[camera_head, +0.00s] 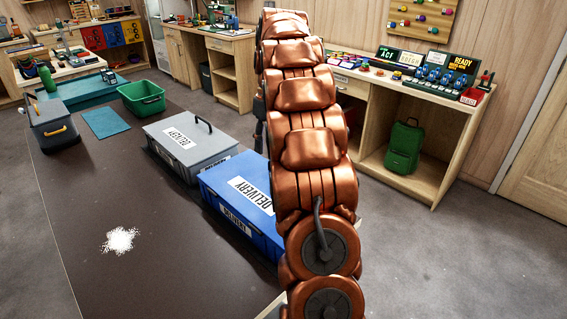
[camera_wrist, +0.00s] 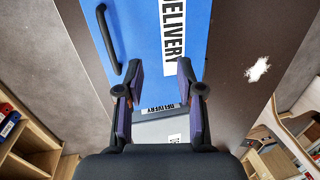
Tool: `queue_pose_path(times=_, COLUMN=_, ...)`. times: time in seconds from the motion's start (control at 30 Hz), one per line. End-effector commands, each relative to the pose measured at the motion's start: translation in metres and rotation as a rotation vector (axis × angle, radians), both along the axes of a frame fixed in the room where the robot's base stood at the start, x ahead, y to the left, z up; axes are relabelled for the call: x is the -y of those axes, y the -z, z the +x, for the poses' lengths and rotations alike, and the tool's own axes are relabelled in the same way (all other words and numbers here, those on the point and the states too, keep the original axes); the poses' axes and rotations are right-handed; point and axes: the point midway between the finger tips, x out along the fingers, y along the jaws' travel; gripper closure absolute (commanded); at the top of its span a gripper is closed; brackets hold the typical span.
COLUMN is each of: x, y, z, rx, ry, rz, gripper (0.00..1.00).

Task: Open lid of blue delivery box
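The blue delivery box (camera_head: 240,196) stands on the dark table, right of a grey delivery box, partly hidden behind my copper arm. Its lid looks closed, with a white DELIVERY label on top. In the wrist view the blue lid (camera_wrist: 150,40) lies below my gripper, with a dark handle (camera_wrist: 112,45) along its left side. My gripper (camera_wrist: 158,80) is open and empty, its two purple-padded fingers apart over the lid. The handle is left of the fingers, not between them. In the head view my gripper is hidden behind the arm.
The grey delivery box (camera_head: 192,152) with a raised dark handle stands close beside the blue one. A green bin (camera_head: 141,97), blue mat (camera_head: 106,122) and grey toolbox (camera_head: 53,126) are farther back. The front left of the table (camera_head: 100,200) is clear except for a white patch (camera_head: 120,240).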

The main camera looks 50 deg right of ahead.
Motion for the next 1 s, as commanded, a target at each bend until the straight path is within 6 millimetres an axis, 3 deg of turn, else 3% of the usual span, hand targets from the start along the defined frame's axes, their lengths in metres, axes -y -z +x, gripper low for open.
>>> queue_pose_path(times=0.03, x=0.019, y=0.006, z=0.002, rx=0.008, ry=0.001, rz=0.004, gripper=0.63)
queue_pose_path(times=0.13, x=0.044, y=0.012, z=0.003, rx=0.021, ry=-0.008, rz=0.01, gripper=0.63)
queue_pose_path(times=0.37, x=0.078, y=0.021, z=0.001, rx=0.041, ry=-0.024, rz=0.016, gripper=0.63)
queue_pose_path(times=0.67, x=0.081, y=0.03, z=0.0, rx=0.041, ry=-0.028, rz=0.022, gripper=0.63)
queue_pose_path(times=1.0, x=0.076, y=0.056, z=-0.001, rx=0.042, ry=-0.026, rz=0.02, gripper=0.63)
